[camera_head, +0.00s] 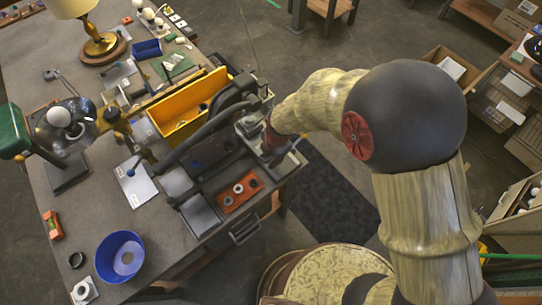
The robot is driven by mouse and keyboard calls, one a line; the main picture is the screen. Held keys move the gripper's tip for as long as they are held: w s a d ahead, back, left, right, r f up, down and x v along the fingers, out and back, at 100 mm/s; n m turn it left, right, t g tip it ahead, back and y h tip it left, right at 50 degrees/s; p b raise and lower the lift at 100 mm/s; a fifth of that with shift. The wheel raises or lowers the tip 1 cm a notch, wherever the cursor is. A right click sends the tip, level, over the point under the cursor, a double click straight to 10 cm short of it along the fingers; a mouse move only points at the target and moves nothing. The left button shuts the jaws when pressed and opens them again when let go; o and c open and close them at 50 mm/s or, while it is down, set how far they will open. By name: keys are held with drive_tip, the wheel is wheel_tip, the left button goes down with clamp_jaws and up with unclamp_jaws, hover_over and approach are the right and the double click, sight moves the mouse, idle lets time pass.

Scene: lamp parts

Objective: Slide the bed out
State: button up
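My arm reaches in from the right to a machine with grey metal parts and a black curved arm (205,127) at the right side of the workbench. My gripper (268,143) is at the machine's right end, above a grey tray-like part (287,166). My wrist hides most of the fingers, so I cannot tell whether they are open or touching anything. Grey flat plates (199,214) lie at the machine's front. I cannot tell for certain which part is the bed.
A yellow bin (188,108) stands behind the machine. A red block with round parts (240,191) lies at its front. A blue bowl (120,257), a lamp (98,45) and small parts are on the workbench (100,205). Open floor with a dark mat (335,195) lies right of the bench.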

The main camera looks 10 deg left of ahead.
clamp_jaws()
idle(0.9)
